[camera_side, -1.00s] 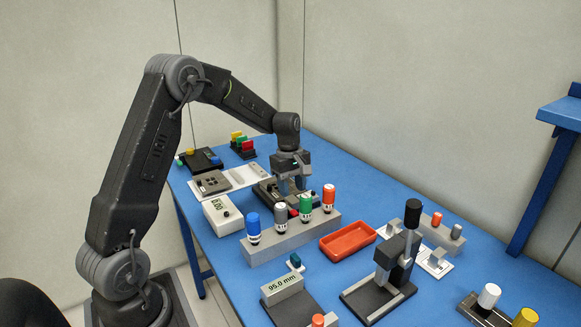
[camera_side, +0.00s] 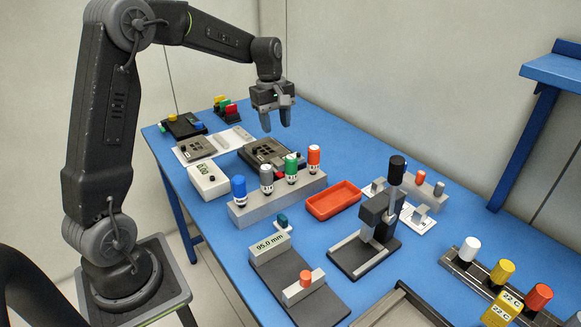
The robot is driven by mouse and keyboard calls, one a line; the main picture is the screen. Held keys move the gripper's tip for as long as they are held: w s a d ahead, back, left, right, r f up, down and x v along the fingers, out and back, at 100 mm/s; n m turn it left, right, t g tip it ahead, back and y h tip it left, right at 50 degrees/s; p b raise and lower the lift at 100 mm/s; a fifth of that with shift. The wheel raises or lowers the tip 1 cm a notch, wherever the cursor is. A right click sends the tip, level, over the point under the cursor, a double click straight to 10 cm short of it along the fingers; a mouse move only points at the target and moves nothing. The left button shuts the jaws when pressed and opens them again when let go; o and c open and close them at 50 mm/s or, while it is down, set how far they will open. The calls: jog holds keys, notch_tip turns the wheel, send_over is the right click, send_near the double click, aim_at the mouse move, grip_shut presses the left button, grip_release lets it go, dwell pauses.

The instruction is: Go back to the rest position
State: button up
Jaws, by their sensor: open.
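My gripper (camera_side: 276,121) hangs pointing down above the dark grey fixture (camera_side: 266,153) near the back of the blue bench. Its two fingers are apart and nothing shows between them. The gripper is clear of the fixture and of the coloured bottles in front of it.
A grey rack (camera_side: 280,195) holds a row of blue, grey, green and red bottles. A red tray (camera_side: 333,200) and a dark press-like stand (camera_side: 378,215) are to the right. A white timer box (camera_side: 208,181) sits left. A display block (camera_side: 270,248) stands at the front.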

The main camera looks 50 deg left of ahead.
jog(key=s+d+r+m+t+y, duration=0.1)
jog(key=s+d+r+m, duration=0.3)
jog(key=s+d+m, duration=0.15)
jog(key=s+d+r+m+t, duration=0.2)
jog(key=s+d+r+m, duration=0.2)
jog(key=s+d, duration=0.25)
jog(key=s+d+f+m+t, duration=0.1)
jog(key=s+d+m+t, duration=0.1)
jog(key=s+d+m, duration=0.4)
jog(key=s+m, duration=0.1)
jog(key=s, duration=0.3)
jog(key=shift+s+f, duration=0.35)
jog(key=shift+f, duration=0.05)
